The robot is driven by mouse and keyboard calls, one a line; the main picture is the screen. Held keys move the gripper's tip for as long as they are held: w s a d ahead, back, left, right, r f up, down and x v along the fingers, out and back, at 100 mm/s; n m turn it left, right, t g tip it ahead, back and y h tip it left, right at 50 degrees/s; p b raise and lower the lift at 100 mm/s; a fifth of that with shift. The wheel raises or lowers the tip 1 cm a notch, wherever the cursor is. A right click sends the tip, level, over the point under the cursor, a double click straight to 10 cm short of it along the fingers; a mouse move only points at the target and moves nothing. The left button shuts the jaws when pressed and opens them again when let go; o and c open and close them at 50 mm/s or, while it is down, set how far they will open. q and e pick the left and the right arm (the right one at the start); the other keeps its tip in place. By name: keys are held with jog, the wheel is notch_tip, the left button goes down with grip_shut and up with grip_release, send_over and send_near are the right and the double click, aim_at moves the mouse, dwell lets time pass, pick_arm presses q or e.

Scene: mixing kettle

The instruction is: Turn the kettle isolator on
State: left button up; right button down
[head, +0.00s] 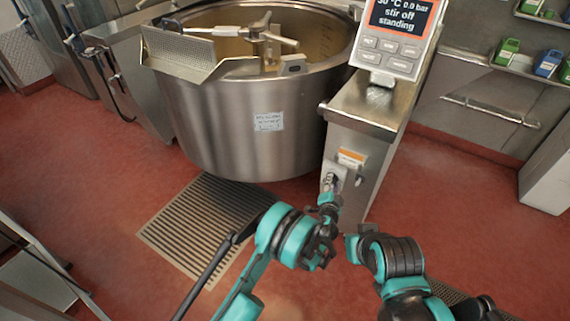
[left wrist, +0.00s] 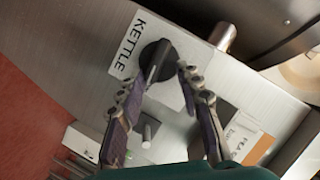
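The kettle isolator is a black rotary knob (left wrist: 157,60) on a pale plate marked KETTLE, on the metal control column (head: 365,110). My left gripper (left wrist: 160,84) is open, with its two fingers apart on either side of the knob's near end. I cannot tell whether either finger touches it. In the head view, the left gripper (head: 329,188) is up against the column's front and hides most of the isolator. My right arm is at the lower right of the head view, and its fingers do not show.
The large steel kettle (head: 225,120) stands left of the column. Its display (head: 400,22) reads "stir off" and "standing". A floor grate (head: 205,225) lies in front of the kettle. An orange-topped label (left wrist: 243,135) is near the right finger.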

pick_arm(q)
jog(key=s+a+r+n+g+p, duration=0.1)
jog(key=s+a+r+n, duration=0.3)
jog(key=a+r, duration=0.5)
jog(key=s+a+r+n+g+p, duration=0.2)
jog(key=s+a+r+n+g, duration=0.1)
jog(key=a+r, duration=0.7)
jog(key=shift+s+a+r+n+h, duration=0.15)
jog(key=shift+s+r+n+h, duration=0.25)
jog(key=shift+r+n, duration=0.55)
